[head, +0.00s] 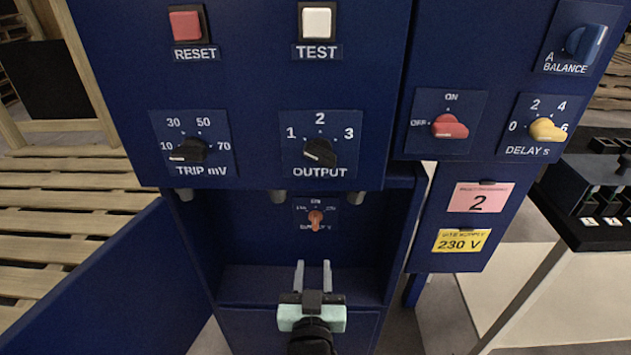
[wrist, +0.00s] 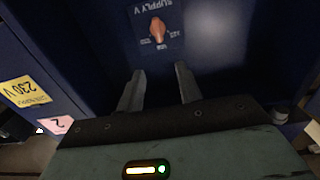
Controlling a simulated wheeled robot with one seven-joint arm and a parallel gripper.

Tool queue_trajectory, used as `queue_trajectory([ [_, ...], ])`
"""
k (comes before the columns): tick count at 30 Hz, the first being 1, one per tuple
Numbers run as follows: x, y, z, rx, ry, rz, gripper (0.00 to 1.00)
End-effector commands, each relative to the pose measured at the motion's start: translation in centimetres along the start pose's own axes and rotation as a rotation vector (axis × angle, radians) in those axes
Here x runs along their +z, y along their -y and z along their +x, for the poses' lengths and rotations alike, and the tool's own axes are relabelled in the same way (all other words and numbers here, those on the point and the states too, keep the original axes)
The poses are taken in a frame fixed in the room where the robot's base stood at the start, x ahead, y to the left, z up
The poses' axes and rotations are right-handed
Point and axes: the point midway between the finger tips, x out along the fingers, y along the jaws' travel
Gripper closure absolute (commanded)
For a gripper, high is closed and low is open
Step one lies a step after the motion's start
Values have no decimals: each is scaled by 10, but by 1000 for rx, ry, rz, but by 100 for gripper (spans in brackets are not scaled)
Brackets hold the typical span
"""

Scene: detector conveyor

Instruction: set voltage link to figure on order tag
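The voltage link is a small orange knob (head: 315,219) on a blue plate marked SUPPLY V, inside the open recess of the blue cabinet. Its scale labels are too small to read surely. The knob also shows in the wrist view (wrist: 157,30). The yellow order tag (head: 463,240) reads SITE SUPPLY 230 V and hangs on the right panel; it also shows in the wrist view (wrist: 24,92). My gripper (head: 313,265) is open and empty, in front of the recess and below the knob in the head view. Its fingers point toward the knob and are apart from it.
A pink tag (head: 480,198) reading 2 hangs above the yellow tag. Above the recess are the TRIP mV knob (head: 188,150) and OUTPUT knob (head: 320,152). The recess's upper edge and side walls bound the space. An open blue door (head: 110,285) stands at left.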

Motion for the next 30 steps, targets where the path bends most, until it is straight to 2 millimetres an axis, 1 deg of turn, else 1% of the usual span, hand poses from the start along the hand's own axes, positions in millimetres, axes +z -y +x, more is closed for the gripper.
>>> queue_trajectory([
  [1,1,-1,12,4,-1,2,65],
  [12,2,-1,89,3,1,0,65],
  [18,2,0,123,2,2,2,65],
  [21,2,0,134,1,2,2,65],
  [24,2,0,140,1,3,1,65],
  [30,1,0,143,1,4,1,65],
])
